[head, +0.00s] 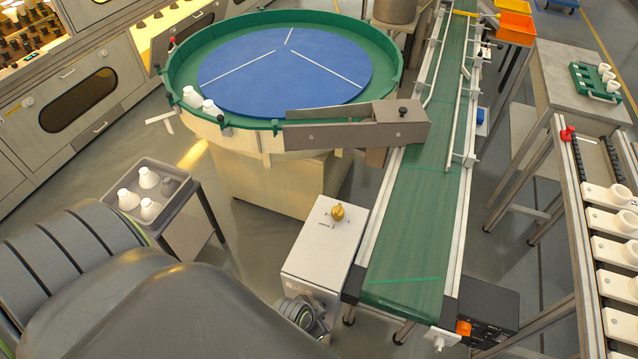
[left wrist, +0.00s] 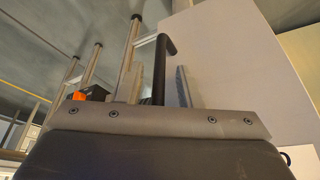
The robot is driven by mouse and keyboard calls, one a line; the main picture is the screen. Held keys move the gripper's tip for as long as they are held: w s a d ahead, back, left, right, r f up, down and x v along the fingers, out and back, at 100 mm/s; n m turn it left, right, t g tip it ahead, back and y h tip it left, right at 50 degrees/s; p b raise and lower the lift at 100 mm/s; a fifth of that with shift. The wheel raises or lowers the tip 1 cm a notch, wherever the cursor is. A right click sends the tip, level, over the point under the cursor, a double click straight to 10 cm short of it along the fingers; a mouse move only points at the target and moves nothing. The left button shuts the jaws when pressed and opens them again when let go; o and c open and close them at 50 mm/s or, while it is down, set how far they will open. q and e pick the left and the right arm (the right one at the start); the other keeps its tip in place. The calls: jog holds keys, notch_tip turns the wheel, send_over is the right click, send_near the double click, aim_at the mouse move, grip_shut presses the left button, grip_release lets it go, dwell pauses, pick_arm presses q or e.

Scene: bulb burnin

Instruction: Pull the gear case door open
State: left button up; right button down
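A pale grey case (head: 318,245) with a yellow knob on top stands beside the near end of the conveyor. In the left wrist view a pale flat panel (left wrist: 235,60), which looks like the case's side or door, fills the upper right. A black bar handle (left wrist: 160,70) with a bent top stands in front of it. My left gripper (left wrist: 158,78) has its two grey fingers apart, one on each side of the handle; no contact is visible. In the head view part of my left arm shows low beside the case, and its fingers are hidden. My right gripper is out of view.
The green conveyor (head: 415,230) runs along the case's right side. A black box (head: 487,305) with an orange part (head: 463,328) is at its near end. A round green-rimmed feeder (head: 285,125) stands behind, and a grey bin (head: 150,192) with white parts is at left.

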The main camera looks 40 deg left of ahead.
pick_arm(q)
jog(key=shift+c, duration=0.3)
grip_shut()
jog(key=shift+s, duration=0.1)
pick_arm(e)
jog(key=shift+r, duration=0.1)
